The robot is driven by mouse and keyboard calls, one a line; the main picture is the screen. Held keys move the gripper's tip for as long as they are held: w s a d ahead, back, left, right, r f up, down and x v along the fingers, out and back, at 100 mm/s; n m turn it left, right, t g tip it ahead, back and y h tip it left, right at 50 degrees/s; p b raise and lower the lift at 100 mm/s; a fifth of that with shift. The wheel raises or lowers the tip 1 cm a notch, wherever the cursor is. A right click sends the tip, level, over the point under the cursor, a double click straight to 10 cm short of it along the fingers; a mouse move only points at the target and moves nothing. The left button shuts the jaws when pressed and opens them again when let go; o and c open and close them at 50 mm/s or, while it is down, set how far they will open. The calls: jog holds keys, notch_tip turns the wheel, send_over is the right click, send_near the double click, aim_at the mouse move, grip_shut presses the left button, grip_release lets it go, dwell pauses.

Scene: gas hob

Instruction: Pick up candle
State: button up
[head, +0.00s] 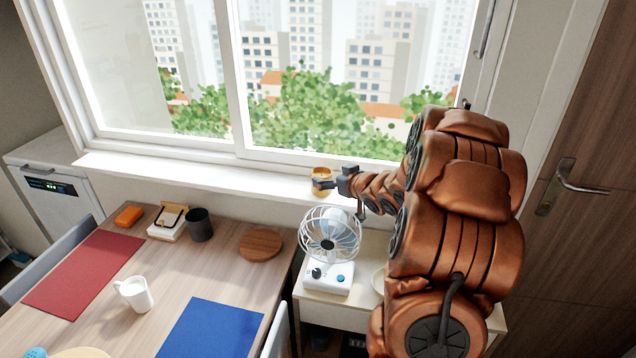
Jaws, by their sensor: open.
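The candle looks to be the small amber jar (321,174) standing on the white window sill, in the middle of the head view. My gripper (322,184) is open at the sill, right by the jar, and partly covers its lower part. My copper-coloured arm reaches in from the right. I cannot tell whether the fingers touch the jar or stand around it.
A white fan (328,240) stands on a small cabinet (318,303) just below my gripper. The window (300,90) is behind the sill (215,176). A wooden table (185,265) with a mug (134,293) and mats is at the left.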

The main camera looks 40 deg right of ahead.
aim_at(325, 174)
jog(key=shift+p+x, duration=0.8)
jog(key=shift+x, duration=1.75)
jog(key=shift+a, duration=0.15)
jog(key=c, duration=1.3)
jog(key=shift+c, duration=0.6)
jog(key=shift+r, duration=0.15)
